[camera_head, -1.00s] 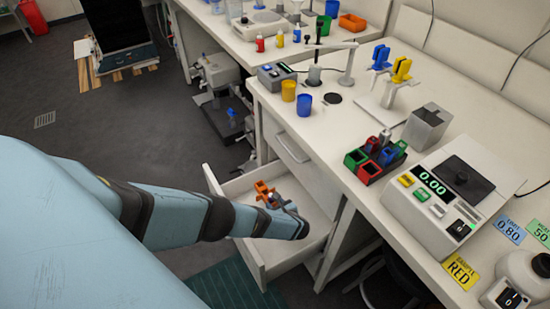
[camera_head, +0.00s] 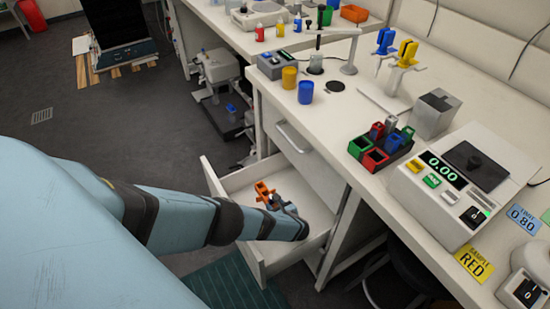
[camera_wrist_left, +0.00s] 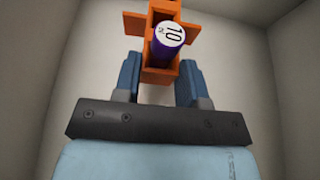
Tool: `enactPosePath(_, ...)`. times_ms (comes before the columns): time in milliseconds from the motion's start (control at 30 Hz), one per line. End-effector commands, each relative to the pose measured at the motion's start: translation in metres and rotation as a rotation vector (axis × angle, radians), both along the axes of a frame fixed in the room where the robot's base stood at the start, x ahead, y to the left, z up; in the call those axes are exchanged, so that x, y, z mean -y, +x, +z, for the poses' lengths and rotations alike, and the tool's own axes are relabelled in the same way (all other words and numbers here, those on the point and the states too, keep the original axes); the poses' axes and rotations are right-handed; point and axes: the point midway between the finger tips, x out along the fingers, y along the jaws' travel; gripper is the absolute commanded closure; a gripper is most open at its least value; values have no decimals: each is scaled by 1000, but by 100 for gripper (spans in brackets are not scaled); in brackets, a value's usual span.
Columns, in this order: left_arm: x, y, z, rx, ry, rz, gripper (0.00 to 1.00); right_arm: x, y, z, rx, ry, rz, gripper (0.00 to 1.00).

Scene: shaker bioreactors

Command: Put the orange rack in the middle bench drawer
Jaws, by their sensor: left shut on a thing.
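The orange rack (camera_head: 263,189) is inside the outline of the open white drawer (camera_head: 252,254) below the bench top. My left gripper (camera_head: 276,201) reaches down there with its fingers around the rack. In the left wrist view the orange rack (camera_wrist_left: 134,24) sits between the two blue fingers of the left gripper (camera_wrist_left: 160,78), which is shut on it. A purple vial (camera_wrist_left: 161,54) with a white cap marked "10" stands in the rack. Pale drawer walls surround it. Whether the rack's underside touches the drawer floor is hidden. My right gripper is not in view.
A closed drawer with a handle (camera_head: 293,137) sits above the open one. On the bench are yellow (camera_head: 290,78) and blue (camera_head: 306,92) cups, a multicoloured block rack (camera_head: 380,148) and a balance (camera_head: 455,190). The drawer floor right of my gripper is bare.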

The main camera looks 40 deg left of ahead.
Motion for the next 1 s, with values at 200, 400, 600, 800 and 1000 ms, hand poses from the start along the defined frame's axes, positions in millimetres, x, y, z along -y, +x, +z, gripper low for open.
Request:
enactPosePath(200, 0, 0, -6, 0, 0, 0, 86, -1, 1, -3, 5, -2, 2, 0)
enactPosePath(400, 0, 0, -5, 0, 0, 0, 36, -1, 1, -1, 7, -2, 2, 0)
enactPosePath(600, 0, 0, -5, 0, 0, 0, 36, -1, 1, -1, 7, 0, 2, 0)
enactPosePath(800, 0, 0, 9, 0, 1, -1, 36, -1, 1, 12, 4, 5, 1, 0)
enactPosePath(1000, 33, -14, 26, -3, -3, -2, 36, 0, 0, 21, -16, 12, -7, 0)
